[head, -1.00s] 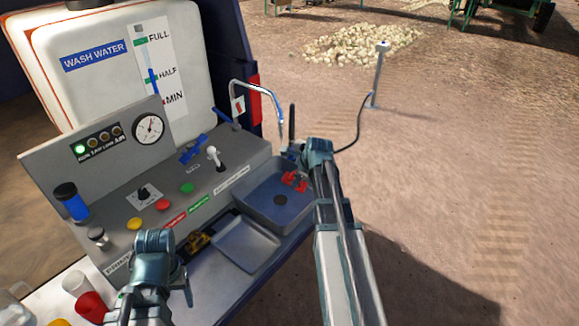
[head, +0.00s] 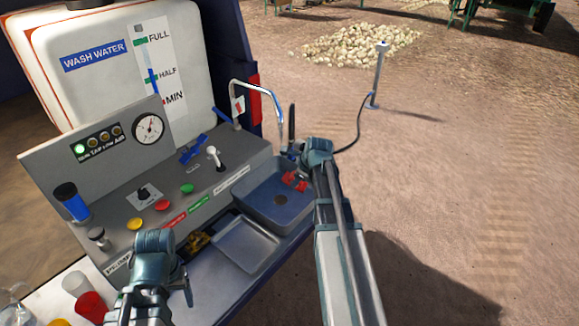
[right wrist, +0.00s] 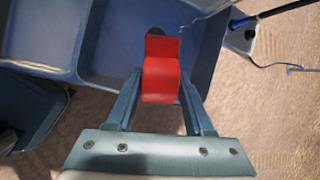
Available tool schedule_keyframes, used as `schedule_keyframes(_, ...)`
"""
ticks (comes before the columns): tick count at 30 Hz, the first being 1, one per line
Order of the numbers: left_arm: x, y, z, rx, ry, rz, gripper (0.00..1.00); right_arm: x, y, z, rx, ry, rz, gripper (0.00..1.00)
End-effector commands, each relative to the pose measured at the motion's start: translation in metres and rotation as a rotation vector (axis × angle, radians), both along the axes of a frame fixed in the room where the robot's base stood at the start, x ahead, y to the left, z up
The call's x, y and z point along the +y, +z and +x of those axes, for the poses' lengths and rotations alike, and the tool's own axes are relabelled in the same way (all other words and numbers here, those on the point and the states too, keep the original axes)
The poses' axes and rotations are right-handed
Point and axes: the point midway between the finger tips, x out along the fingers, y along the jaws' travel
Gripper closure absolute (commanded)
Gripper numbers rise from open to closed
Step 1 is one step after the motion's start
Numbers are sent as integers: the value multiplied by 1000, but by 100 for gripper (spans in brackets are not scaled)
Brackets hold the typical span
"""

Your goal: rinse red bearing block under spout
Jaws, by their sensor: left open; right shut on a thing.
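The red bearing block (head: 288,178) shows partly behind my right gripper in the head view, over the grey wash basin (head: 262,208). In the right wrist view the red block (right wrist: 162,78) is between the two fingers of my right gripper (right wrist: 160,88), which is shut on it. The basin (right wrist: 112,45) lies below it there. The curved metal spout (head: 262,87) arches over the basin, and its tip is close to my right gripper. No water stream can be made out. My left gripper (head: 180,288) is open and empty in front of the panel.
A control panel (head: 120,205) has a white-knobbed lever (head: 213,155), a blue valve handle (head: 193,149) and coloured buttons. A shallow tray (head: 246,243) sits beside the basin. Cups (head: 92,306) stand at lower left. Bare ground is open at right.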

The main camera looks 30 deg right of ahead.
Motion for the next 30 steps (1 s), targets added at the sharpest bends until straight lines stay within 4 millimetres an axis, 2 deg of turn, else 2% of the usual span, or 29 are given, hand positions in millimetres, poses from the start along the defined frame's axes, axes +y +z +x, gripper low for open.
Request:
schedule_keyframes(13, 0, 5, 0, 0, 0, 0, 29, 1, 5, -5, -1, 0, 0, 100)
schedule_keyframes(30, 0, 38, 0, 0, 0, 0, 29, 11, 38, -44, -1, -1, 0, 100)
